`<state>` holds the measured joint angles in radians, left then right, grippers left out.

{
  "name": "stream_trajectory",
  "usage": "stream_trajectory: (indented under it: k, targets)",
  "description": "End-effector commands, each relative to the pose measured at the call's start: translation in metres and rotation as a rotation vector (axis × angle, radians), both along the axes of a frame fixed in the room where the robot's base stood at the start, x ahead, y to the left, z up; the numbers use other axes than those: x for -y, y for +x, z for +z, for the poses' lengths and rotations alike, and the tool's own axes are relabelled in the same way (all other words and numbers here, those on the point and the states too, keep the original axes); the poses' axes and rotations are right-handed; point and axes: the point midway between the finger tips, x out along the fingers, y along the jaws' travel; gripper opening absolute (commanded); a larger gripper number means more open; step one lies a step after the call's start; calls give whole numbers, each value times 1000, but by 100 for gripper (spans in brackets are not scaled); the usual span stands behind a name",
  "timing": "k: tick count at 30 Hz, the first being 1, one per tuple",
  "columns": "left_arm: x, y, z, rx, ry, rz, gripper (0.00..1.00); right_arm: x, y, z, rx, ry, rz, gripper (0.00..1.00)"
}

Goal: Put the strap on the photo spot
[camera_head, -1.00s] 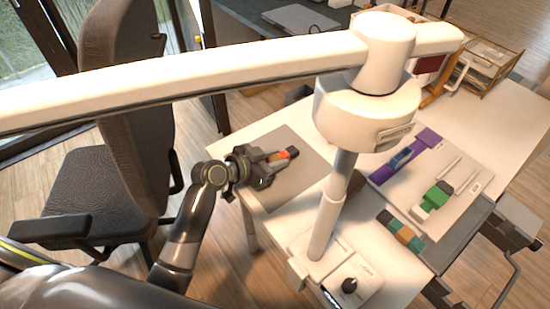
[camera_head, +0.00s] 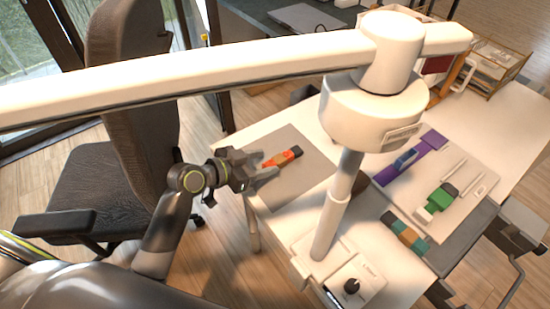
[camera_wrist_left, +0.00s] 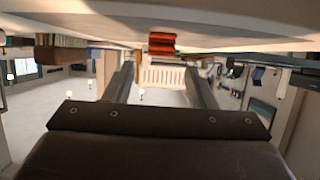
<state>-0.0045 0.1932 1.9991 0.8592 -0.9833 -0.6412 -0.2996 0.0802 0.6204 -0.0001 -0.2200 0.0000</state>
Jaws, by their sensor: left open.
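An orange-red strap-like piece with a dark end (camera_head: 283,158) lies on a flat grey mat (camera_head: 302,183) on the white table. I take the mat to be the photo spot; no label on it is readable. My right gripper is not in view.
A white lamp-like stand (camera_head: 333,215) rises right of the mat, its long arm crossing above. Further right, a board holds a purple piece (camera_head: 411,160) and a green block (camera_head: 441,198). A teal and brown piece (camera_head: 407,235) lies nearer. An office chair (camera_head: 105,185) stands left.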

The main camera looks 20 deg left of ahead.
Motion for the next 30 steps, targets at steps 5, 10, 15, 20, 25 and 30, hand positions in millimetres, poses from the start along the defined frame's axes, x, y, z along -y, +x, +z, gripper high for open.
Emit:
stream_trajectory:
  k: [5, 10, 15, 20, 25, 30]
  targets:
    - [-20, -26, 12, -1, 4, -1, 51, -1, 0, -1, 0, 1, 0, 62]
    - [-30, -38, 20, 1, 2, 0, 51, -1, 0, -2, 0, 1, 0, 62]
    - [-33, -42, 22, -1, -1, 0, 51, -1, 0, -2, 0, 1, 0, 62]
    - [-33, -43, 23, 0, -2, -1, 51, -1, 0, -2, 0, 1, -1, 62]
    - [-33, -43, 23, 0, -1, 0, 51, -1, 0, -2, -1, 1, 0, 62]
    - [-33, -42, 23, 0, -1, 0, 51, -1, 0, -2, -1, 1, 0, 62]
